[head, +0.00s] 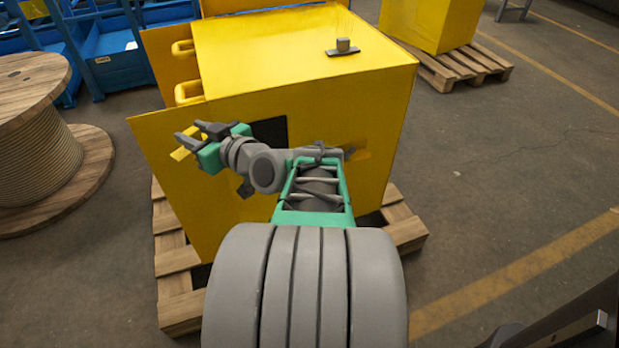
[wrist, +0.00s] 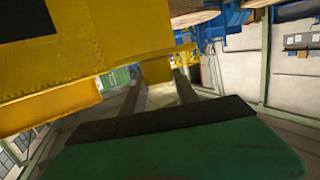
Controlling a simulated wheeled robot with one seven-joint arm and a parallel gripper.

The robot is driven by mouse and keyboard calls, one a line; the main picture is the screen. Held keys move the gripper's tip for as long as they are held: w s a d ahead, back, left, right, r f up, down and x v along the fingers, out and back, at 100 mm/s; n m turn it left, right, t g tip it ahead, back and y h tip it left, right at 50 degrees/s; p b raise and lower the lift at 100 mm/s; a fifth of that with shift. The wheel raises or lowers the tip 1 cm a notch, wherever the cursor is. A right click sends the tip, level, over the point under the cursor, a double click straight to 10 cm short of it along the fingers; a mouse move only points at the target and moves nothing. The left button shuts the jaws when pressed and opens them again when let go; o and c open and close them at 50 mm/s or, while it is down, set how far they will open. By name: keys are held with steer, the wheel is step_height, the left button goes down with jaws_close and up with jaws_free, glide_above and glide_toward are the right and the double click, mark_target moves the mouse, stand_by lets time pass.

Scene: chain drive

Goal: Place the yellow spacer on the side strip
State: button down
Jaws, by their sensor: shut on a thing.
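My gripper (head: 190,134) is at the left of the yellow machine housing, in front of its left edge. It is shut on the yellow spacer (head: 181,154), of which a small end shows by the fingers. In the wrist view, my gripper's two dark fingers (wrist: 160,80) reach forward to a yellow bar-like piece (wrist: 150,57), which looks like the spacer; its outline blends with the yellow housing behind. An orange-yellow ledge (wrist: 50,108) shows at left in the wrist view; I cannot tell whether it is the side strip.
The yellow housing (head: 300,45) stands on a wooden pallet (head: 180,300), with a dark opening in its front panel. A grey block on a dark plate (head: 343,50) sits on its top. A wooden cable spool (head: 40,150) stands left.

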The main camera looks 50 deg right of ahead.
steer(key=s+d+f+m+g+h+b, duration=0.1)
steer(key=s+d+f+m+h+b, duration=0.2)
steer(key=s+d+f, duration=0.4)
steer(key=s+d+f+m+h+b, duration=0.1)
steer(key=s+d+f+h+b, duration=0.3)
steer(key=d, duration=0.5)
steer(key=s+d+f+m+g+h+b, duration=0.1)
steer(key=s+d+f+m+h+b, duration=0.2)
steer(key=s+d+f, duration=0.4)
steer(key=shift+y, duration=0.6)
steer(key=w+d+f+b, duration=0.1)
steer(key=w+d+f, duration=0.1)
steer(key=w+d, duration=0.1)
steer(key=w+d+f+b, duration=0.2)
steer(key=w+d, duration=0.1)
steer(key=w, duration=0.1)
steer(key=w+d+f+b, duration=0.2)
steer(key=w+d+f, duration=0.1)
steer(key=shift+w+d, duration=0.3)
steer(key=shift+w, duration=0.05)
steer(key=shift+w+d+f, duration=0.15)
steer(key=shift+w+f, duration=0.05)
steer(key=shift+f, duration=0.15)
steer(key=shift+w+d+f+b, duration=0.1)
steer(key=shift+f+b, duration=0.95)
steer(key=shift+f, duration=0.7)
steer(key=c, duration=0.9)
jaws_free()
steer(key=shift+r, duration=0.1)
